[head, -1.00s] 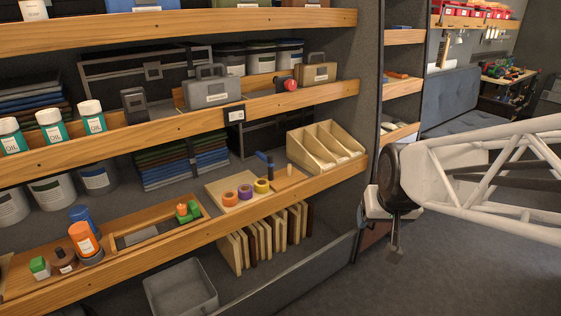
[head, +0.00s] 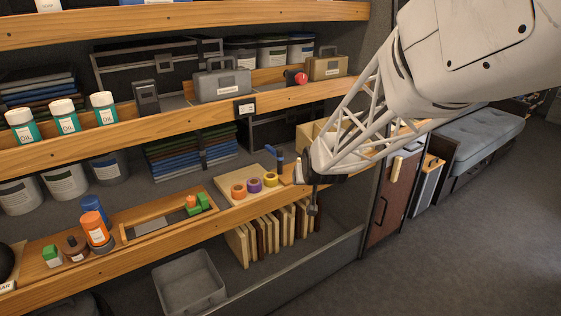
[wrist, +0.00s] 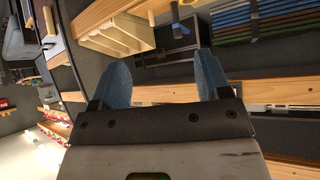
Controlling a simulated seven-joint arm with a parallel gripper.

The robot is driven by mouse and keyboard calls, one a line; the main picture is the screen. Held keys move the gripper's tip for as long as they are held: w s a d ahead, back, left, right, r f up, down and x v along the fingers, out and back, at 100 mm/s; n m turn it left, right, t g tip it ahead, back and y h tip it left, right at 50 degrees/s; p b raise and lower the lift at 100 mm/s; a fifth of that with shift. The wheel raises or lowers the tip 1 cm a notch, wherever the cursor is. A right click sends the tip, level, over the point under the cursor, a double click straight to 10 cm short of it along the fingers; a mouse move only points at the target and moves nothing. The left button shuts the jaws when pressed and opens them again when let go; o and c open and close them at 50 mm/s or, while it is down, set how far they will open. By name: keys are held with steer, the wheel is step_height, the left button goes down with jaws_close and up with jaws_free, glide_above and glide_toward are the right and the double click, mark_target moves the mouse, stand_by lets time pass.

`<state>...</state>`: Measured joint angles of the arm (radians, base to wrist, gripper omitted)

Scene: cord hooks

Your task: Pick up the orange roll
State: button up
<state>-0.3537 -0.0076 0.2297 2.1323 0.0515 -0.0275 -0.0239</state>
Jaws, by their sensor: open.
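The orange roll (head: 238,191) lies flat at the left of a row of tape rolls on a pale board on the middle wooden shelf. My gripper (head: 313,197) is to the right of the rolls, by the shelf's front edge, apart from the orange roll. In the wrist view its two blue fingers (wrist: 163,78) are spread with nothing held between them. I cannot make out the orange roll in the wrist view.
A blue-handled tool (head: 279,160) stands behind the rolls. A wooden frame with a green piece (head: 197,204) and an orange bottle (head: 95,229) are to the left. A shelf with grey cases (head: 220,84) is above. A compartmented wooden organizer (wrist: 115,35) shows in the wrist view.

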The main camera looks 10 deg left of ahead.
steer(key=w+a+f+n+t+y, duration=0.1)
steer(key=w+a+f, duration=0.25)
steer(key=a, duration=0.25)
steer(key=w+a+f+t+y, duration=0.1)
steer(key=w+a+f, duration=0.2)
steer(key=a+f, duration=0.25)
steer(key=n+t+y, duration=0.1)
steer(key=y, duration=0.1)
glide_toward(237, 188)
steer(key=shift+s+d+r, duration=0.45)
steer(key=shift+s+r, duration=0.15)
steer(key=shift+s, duration=0.05)
steer(key=shift+w, duration=0.1)
steer(key=shift+w+a+f+h, duration=0.15)
steer(key=shift+w+a+f, duration=0.15)
steer(key=shift+w, duration=0.15)
steer(key=shift+w+a+f+h, duration=0.15)
steer(key=shift+w+a+f, duration=0.15)
steer(key=shift+w, duration=0.2)
steer(key=shift+x, duration=2.55)
steer(key=shift+a, duration=0.1)
steer(key=c, duration=0.6)
